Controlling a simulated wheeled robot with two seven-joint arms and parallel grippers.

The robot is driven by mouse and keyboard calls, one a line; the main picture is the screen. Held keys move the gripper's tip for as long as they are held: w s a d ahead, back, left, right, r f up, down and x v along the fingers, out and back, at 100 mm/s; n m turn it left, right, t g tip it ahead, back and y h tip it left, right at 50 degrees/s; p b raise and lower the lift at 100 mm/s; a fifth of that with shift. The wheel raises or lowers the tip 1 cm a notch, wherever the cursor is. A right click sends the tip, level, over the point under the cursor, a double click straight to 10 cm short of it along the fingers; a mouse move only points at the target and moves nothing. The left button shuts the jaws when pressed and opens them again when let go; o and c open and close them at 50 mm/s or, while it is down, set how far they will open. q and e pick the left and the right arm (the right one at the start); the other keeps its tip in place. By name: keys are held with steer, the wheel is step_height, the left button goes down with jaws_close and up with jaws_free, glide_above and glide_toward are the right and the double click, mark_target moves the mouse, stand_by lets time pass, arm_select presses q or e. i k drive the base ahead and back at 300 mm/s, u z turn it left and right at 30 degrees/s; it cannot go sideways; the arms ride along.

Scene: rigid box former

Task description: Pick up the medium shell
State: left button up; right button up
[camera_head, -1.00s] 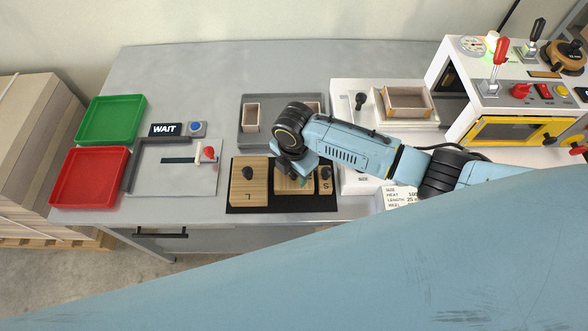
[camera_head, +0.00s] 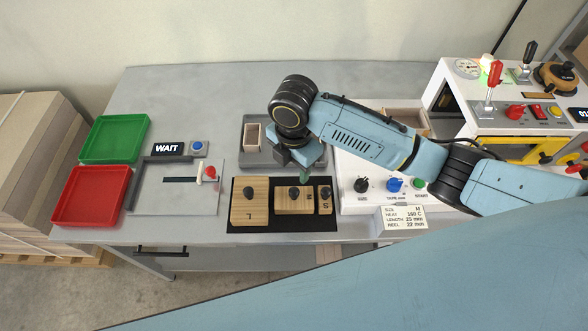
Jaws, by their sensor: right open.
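My right gripper (camera_head: 304,172) is over the front part of the grey tray (camera_head: 249,161), just behind the wooden blocks. It is open, with its fingertips small and partly hidden by the wrist. An open-topped pale shell (camera_head: 253,136) stands in the tray's left part. The rest of the tray is hidden behind my wrist, so I cannot tell whether a medium shell is there. Another open-topped tan box (camera_head: 404,117) shows partly behind my forearm on the white machine. The medium block (camera_head: 287,207), marked M, sits between the L and S blocks. My left gripper is out of view.
The L block (camera_head: 246,208) and S block (camera_head: 326,209) share the black mat (camera_head: 285,225). A white control panel (camera_head: 350,206) and size card (camera_head: 403,216) stand to the right. Green (camera_head: 113,139) and red (camera_head: 90,196) trays lie left, beside a WAIT sign (camera_head: 167,148).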

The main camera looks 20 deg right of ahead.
mark_target(414, 118)
steer(key=z, duration=1.45)
